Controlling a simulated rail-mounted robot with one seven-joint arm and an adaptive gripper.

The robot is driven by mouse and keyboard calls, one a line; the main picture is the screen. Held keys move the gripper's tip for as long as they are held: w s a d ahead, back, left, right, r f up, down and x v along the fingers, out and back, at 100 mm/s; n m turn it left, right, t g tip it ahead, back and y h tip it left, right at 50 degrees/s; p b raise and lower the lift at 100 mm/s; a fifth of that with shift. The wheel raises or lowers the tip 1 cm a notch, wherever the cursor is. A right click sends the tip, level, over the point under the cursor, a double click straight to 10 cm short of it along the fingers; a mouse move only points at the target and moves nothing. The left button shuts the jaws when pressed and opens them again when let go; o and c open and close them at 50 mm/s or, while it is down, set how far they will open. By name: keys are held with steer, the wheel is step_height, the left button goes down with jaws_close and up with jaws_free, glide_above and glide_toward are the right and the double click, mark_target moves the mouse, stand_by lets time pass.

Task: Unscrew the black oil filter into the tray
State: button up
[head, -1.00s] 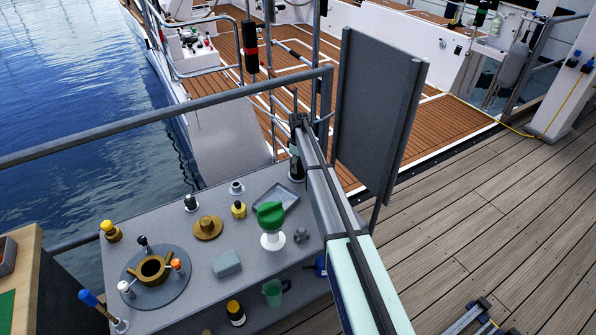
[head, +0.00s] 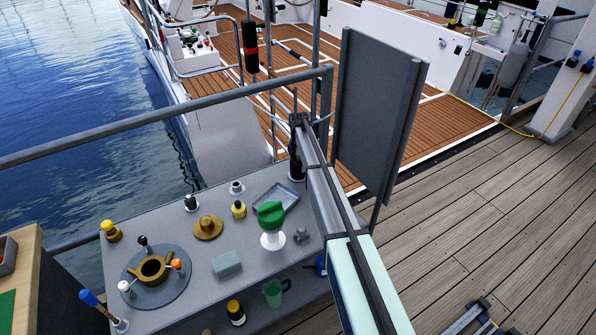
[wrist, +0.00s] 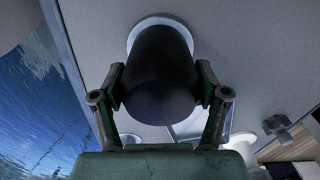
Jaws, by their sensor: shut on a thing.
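The black oil filter (wrist: 162,75) fills the middle of the wrist view. It is a dark cylinder seated against a white round ring (wrist: 134,35) on a grey surface. My gripper (wrist: 160,86) is shut on it, with one green-grey finger against each side. In the head view my gripper end is a small dark shape (head: 296,163) beyond the grey tray, and I cannot tell the filter apart from it there. The shallow grey tray (head: 277,198) lies on the bench to the left of my arm and looks empty.
A white stand with a green top (head: 270,213) is close to the tray. A grey block (head: 227,264), a brass flanged part (head: 208,227) and a round plate with a brass ring (head: 152,269) share the bench. A railing (head: 200,102) and a grey upright panel (head: 375,110) flank my arm.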

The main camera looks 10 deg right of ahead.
steer(key=o, duration=1.4)
steer(key=shift+f, duration=0.1)
steer(key=shift+o, duration=0.2)
